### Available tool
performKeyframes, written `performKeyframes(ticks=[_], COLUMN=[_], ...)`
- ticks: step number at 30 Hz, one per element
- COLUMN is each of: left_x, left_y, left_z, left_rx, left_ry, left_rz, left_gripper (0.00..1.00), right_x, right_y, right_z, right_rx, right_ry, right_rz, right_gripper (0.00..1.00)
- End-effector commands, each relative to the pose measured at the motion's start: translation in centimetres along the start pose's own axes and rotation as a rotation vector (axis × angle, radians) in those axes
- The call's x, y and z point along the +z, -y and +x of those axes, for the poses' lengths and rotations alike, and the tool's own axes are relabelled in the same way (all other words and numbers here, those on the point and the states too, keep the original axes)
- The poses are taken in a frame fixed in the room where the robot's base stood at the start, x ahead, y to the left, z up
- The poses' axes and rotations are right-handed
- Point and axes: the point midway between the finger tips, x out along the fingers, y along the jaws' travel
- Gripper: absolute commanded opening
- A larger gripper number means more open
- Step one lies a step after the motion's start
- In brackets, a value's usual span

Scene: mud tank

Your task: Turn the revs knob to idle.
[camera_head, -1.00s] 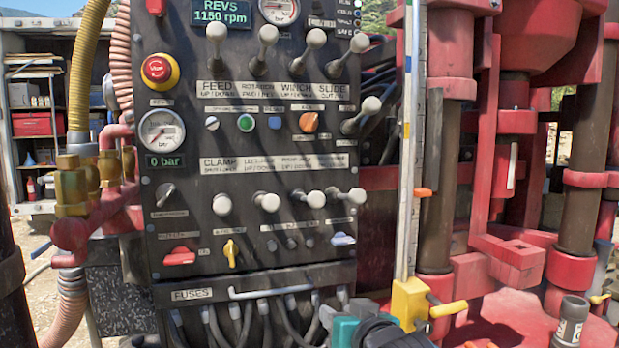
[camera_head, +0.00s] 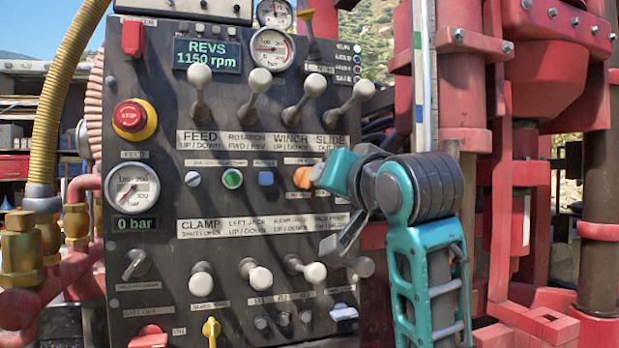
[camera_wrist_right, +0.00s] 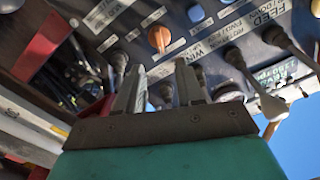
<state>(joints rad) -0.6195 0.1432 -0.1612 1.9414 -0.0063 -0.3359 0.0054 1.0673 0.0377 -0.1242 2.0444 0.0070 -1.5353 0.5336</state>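The control panel (camera_head: 160,210) carries an orange knob (camera_head: 303,178) in its middle row, right of a blue button, probably the revs knob; its label is too small to read. It also shows in the right wrist view (camera_wrist_right: 158,38). The display (camera_head: 207,55) reads REVS 1150 rpm. My right gripper (camera_head: 322,208) is close to the right side of the panel, beside the orange knob. In the right wrist view its two fingers (camera_wrist_right: 160,66) are apart and empty, with the knob ahead, beyond the tips. Whether it touches anything is unclear. My left gripper is not in view.
A row of ball-ended levers (camera_head: 260,80) stands out above the knob, and another row (camera_head: 255,275) below it. A red emergency stop (camera_head: 130,118) is at the upper left. Red machine columns (camera_head: 465,75) rise right of the panel.

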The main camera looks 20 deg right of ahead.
Motion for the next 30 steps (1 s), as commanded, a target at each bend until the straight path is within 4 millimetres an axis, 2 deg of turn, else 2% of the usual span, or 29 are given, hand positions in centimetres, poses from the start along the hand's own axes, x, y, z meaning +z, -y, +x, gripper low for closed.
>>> performKeyframes(ticks=[3, 9, 15, 21, 29, 30], left_x=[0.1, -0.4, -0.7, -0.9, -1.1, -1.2], left_y=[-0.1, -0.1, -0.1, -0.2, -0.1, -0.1], left_z=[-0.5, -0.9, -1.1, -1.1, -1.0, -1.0], left_rx=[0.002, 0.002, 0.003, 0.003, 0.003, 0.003], left_ry=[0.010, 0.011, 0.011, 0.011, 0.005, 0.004], left_rz=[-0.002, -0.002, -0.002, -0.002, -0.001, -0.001], left_gripper=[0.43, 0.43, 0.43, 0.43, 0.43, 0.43], right_x=[0.0, 0.0, 0.0, 0.1, 0.1, 0.1], right_y=[0.0, 0.0, 0.0, 0.0, -0.1, -0.1], right_z=[2.6, 6.5, 9.0, 10.0, 10.1, 10.1], right_rx=[0.003, 0.003, 0.001, 0.001, 0.001, 0.001], right_ry=[0.005, 0.005, 0.002, 0.002, 0.001, 0.001], right_rz=[0.000, -0.001, -0.002, -0.002, -0.002, -0.002], right_gripper=[0.37, 0.37, 0.37, 0.37, 0.37, 0.34])
